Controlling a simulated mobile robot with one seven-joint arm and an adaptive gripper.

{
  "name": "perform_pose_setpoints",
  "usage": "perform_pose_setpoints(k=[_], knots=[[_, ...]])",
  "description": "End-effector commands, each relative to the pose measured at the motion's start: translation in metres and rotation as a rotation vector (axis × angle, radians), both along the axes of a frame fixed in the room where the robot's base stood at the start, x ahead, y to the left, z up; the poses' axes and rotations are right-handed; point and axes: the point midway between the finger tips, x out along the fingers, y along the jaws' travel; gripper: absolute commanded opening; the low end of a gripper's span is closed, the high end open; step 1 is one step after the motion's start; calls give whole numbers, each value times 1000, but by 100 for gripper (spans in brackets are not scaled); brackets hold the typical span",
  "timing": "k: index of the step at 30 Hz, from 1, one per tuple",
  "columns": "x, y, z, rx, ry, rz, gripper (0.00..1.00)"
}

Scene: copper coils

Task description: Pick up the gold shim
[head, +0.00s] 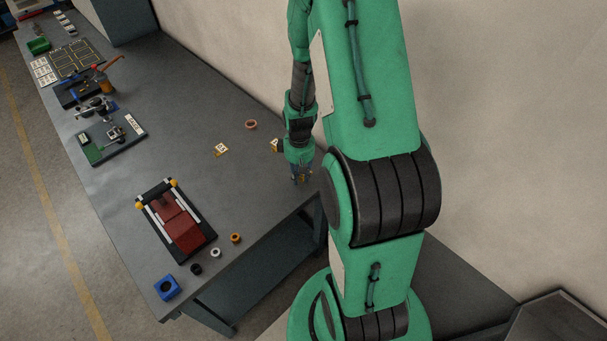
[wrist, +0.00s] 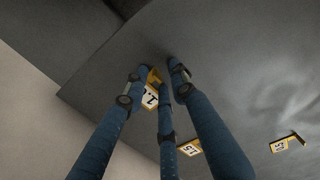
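A gold shim with a white number label (wrist: 151,97) shows between my fingers in the wrist view, its raised gold part close to the fingertips. My gripper (wrist: 158,73) has blue fingers that come near each other at the tips, around this shim. I cannot tell whether they touch it or grip it. In the head view my gripper (head: 302,176) points down at the table's right end, with a bit of gold at its fingertips. Two other gold-edged labelled shims (wrist: 190,147) (wrist: 285,142) lie apart on the table; they also show in the head view (head: 221,149) (head: 275,145).
A copper-coloured ring (head: 251,124) lies beyond the shims on the grey table (head: 200,90). A red block in a black fixture (head: 178,222), small rings (head: 236,238) and a blue block (head: 167,288) are nearer the front. A wall runs along the table's far side.

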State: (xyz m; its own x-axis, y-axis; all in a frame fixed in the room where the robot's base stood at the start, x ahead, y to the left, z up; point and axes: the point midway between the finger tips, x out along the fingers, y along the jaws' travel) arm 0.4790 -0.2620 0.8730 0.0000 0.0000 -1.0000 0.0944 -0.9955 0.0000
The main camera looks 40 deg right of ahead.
Motion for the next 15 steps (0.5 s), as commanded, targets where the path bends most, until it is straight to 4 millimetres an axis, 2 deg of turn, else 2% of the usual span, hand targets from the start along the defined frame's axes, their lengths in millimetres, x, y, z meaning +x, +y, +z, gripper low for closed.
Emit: perform_pose_setpoints(k=[4, 8, 9, 15], knots=[[0, 0, 0, 0, 0, 0, 26], [0, 0, 0, 0, 0, 0, 2], [0, 0, 0, 0, 0, 0, 0], [0, 0, 0, 0, 0, 0, 0]])
